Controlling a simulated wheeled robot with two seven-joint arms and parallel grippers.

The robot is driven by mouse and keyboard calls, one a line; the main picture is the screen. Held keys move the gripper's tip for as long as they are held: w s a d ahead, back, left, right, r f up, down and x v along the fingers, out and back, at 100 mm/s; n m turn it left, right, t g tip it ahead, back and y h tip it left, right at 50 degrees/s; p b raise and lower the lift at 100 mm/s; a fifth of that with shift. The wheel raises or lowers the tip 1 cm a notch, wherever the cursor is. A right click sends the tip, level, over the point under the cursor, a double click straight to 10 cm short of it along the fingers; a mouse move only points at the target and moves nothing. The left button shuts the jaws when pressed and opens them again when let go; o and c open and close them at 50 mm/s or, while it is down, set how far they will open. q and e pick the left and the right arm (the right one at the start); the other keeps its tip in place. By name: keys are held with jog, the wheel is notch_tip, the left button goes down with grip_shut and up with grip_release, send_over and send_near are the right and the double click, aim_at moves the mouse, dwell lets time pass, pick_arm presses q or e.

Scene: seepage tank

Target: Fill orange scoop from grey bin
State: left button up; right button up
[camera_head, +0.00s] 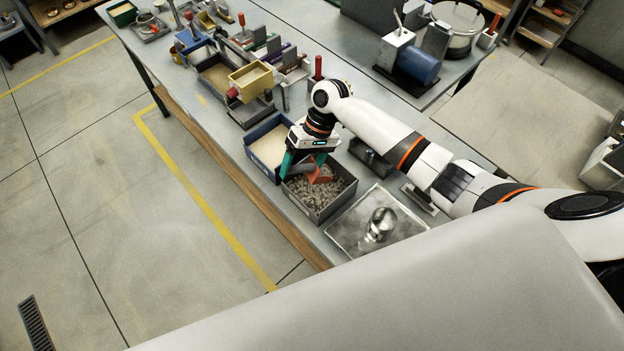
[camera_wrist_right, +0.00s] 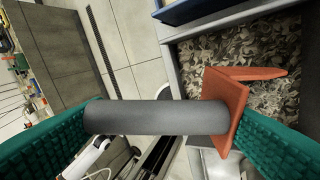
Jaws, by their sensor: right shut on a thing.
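The grey bin (camera_head: 338,207) stands on the bench, holding grey-brown gravel; it also shows at the upper right of the right wrist view (camera_wrist_right: 173,68). My right gripper (camera_head: 304,164) is over the bin, its teal fingers pointing down. It is shut on the orange scoop (camera_head: 319,174), whose dark grey handle (camera_wrist_right: 155,118) lies between the fingers in the right wrist view. The scoop's orange part (camera_wrist_right: 226,102) is at the gravel. I cannot tell how deep it sits or whether it holds gravel. My left gripper is not in view.
A blue bin (camera_head: 268,150) of pale sand stands beside the grey bin. A metal tray (camera_head: 345,230) with a shiny round object (camera_head: 381,223) is on the other side. A yellow box (camera_head: 251,80) and several tools crowd the bench farther back.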

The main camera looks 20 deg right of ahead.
jog(key=shift+r+h, duration=1.1)
jog(key=shift+r, duration=0.05)
jog(key=shift+a+r+h, duration=0.5)
jog(key=shift+r+h, duration=0.05)
jog(key=shift+r, duration=0.6)
jog(key=shift+a+r+h, duration=0.5)
jog(key=shift+a+r, duration=0.05)
jog(key=shift+r, duration=0.55)
jog(key=shift+a+r+h, duration=0.5)
jog(key=shift+r+h, duration=0.05)
jog(key=shift+r, duration=0.6)
